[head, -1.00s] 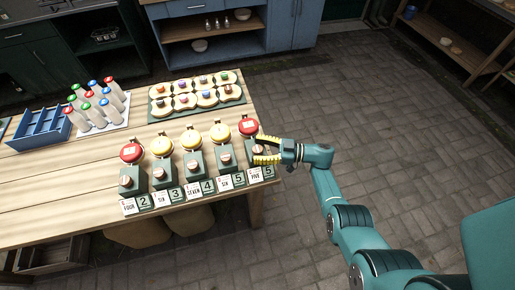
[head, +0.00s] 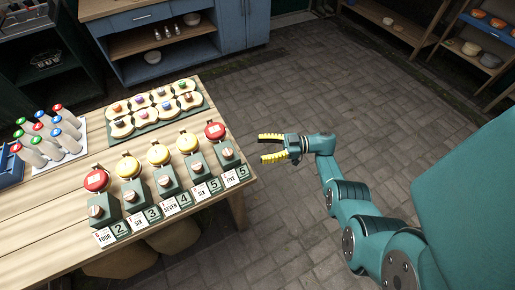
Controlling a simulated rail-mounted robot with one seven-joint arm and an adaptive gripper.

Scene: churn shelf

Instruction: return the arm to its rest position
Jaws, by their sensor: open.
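My gripper (head: 266,148) is open and empty, with its yellow-lined fingers pointing left. It is in the air just right of the wooden table (head: 50,200), apart from the things on it. My teal arm reaches in from the lower right, bent at the elbow. The nearest thing to my gripper is the red-topped unit (head: 215,131) at the right end of the row on the table.
The table holds a row of green boxes with knobs, red and yellow tops and number cards (head: 169,205), a tray of cream pieces (head: 196,113), and several bottles with coloured caps (head: 38,143). Open paved floor (head: 330,90) lies right and behind.

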